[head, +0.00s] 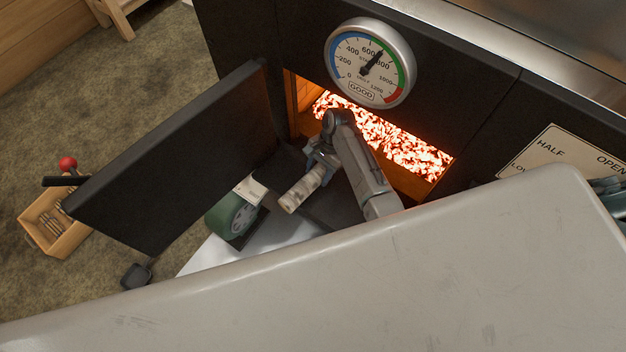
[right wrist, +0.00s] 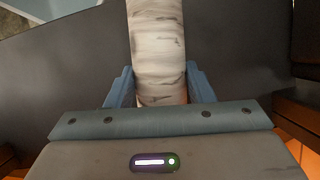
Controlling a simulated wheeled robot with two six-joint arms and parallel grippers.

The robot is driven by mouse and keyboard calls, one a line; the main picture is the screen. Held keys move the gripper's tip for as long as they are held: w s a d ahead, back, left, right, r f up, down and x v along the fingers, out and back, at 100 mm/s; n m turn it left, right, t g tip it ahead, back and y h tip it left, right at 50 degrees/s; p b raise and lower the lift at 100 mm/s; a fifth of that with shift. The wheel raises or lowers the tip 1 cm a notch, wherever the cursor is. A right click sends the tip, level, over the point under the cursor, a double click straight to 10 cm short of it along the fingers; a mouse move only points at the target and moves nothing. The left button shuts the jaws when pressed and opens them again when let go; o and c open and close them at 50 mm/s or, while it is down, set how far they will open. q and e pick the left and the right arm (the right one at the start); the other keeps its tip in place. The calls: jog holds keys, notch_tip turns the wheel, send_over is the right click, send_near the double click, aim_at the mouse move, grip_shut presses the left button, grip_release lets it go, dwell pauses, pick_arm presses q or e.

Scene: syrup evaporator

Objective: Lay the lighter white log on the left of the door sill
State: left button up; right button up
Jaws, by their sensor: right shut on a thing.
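A white birch-like log (head: 302,190) is in my right gripper (head: 322,163), in front of the firebox opening. In the right wrist view the log (right wrist: 157,45) runs up the picture between the blue fingers of the gripper (right wrist: 160,88), which are shut on it. Below it lies a dark flat surface, the door sill (head: 330,205), partly hidden by my arm. Whether the log touches the sill I cannot tell. The black firebox door (head: 175,160) stands open to the left.
Glowing coals (head: 385,135) fill the firebox behind the gripper. A round dial gauge (head: 370,62) hangs above the opening. A wooden box (head: 55,222) with small sticks stands on the floor at left. A HALF/OPEN plate (head: 570,155) is at right.

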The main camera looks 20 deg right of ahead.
jog(key=shift+w+d+f, duration=0.3)
jog(key=shift+w, duration=0.15)
jog(key=shift+d, duration=0.1)
jog(key=o, duration=1.3)
jog(key=shift+c, duration=0.2)
pick_arm(q)
jog(key=shift+w+d+f, duration=0.15)
jog(key=shift+w+d, duration=0.05)
jog(key=shift+d, duration=0.25)
jog(key=shift+a, duration=0.1)
pick_arm(e)
jog(key=shift+r, duration=0.1)
jog(key=v, duration=0.7)
jog(key=shift+d+r, duration=0.1)
jog(key=shift+r, duration=0.1)
pick_arm(q)
jog(key=shift+f, duration=0.1)
pick_arm(e)
jog(key=shift+s, duration=0.1)
